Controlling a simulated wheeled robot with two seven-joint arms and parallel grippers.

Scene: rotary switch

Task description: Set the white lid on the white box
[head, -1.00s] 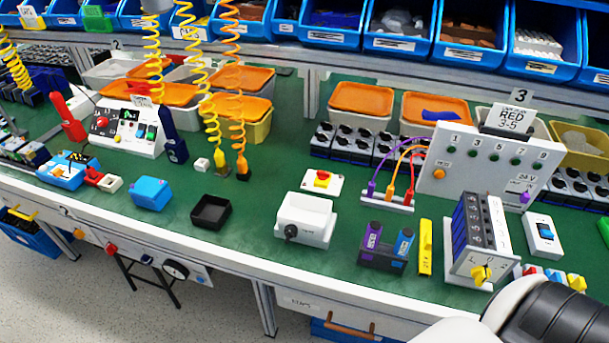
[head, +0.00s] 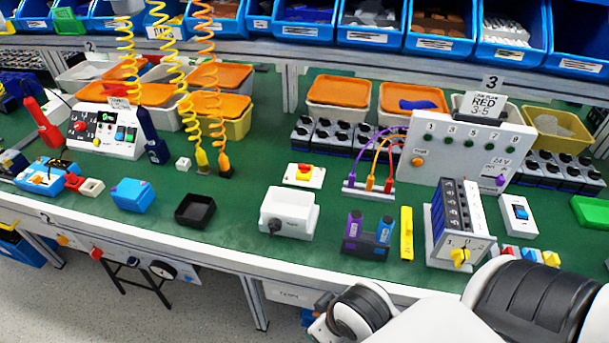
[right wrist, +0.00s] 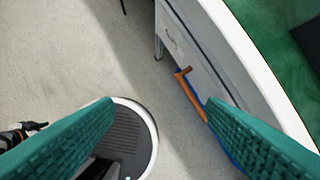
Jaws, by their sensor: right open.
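The white box (head: 288,216) sits on the green bench top near its front edge, in the middle of the head view. It has a black knob on its front, and its top looks open. My right gripper (right wrist: 160,108) shows in the right wrist view as two teal fingers, wide apart and empty, over the floor in front of the bench. In the head view only my right arm shows, at the lower right. My left gripper is not in view.
A black tray (head: 195,210) stands left of the box. A holder with purple and blue cylinders (head: 367,237), a yellow bar (head: 406,233) and a rotary switch unit (head: 459,225) stand to its right. Coiled cables (head: 213,100) hang at the back left. The bench edge (head: 215,257) is clear below the box.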

